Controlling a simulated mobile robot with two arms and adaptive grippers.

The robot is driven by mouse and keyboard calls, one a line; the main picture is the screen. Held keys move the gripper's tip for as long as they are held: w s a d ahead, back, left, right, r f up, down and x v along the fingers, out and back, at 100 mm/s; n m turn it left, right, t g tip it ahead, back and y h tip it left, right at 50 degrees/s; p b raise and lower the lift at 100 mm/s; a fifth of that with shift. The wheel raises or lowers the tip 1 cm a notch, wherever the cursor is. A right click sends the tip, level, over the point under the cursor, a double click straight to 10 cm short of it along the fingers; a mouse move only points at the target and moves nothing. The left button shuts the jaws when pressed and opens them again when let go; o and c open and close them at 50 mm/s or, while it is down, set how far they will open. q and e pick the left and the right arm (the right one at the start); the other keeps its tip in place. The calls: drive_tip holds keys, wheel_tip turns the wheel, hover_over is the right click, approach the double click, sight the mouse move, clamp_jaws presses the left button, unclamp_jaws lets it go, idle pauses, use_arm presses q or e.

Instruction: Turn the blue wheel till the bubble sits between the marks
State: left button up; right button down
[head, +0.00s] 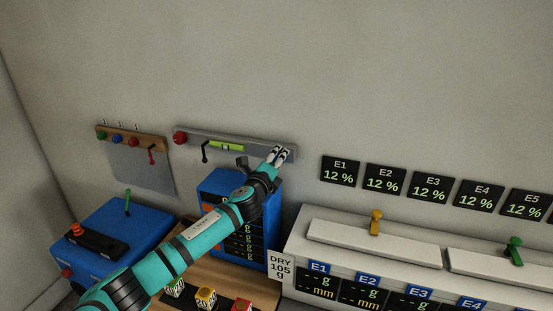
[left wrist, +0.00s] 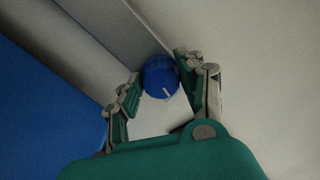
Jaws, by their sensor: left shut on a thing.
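The blue wheel (left wrist: 160,74) shows in the left wrist view as a round blue knob with a white line on its face, at the end of a grey bar. My left gripper (head: 280,154) is at the right end of that wall bar and hides the wheel in the head view. In the left wrist view its two fingers are on either side of the wheel, shut on it. A yellow-green level vial (head: 227,146) sits on the bar (head: 255,148); its bubble and marks are too small to read. My right gripper is not in view.
A red knob (head: 180,137) and a black lever (head: 205,151) are also on the bar. A panel with colored knobs (head: 133,142) hangs left, and a white bench (head: 345,260) stands right. The wall above is clear.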

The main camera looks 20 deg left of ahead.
use_arm(q)
drive_tip(key=shift+f, duration=0.15)
drive_tip(key=o, duration=1.1)
drive_tip(key=shift+o, duration=0.2)
drive_tip(key=s, duration=1.2)
drive_tip(key=shift+a, duration=0.2)
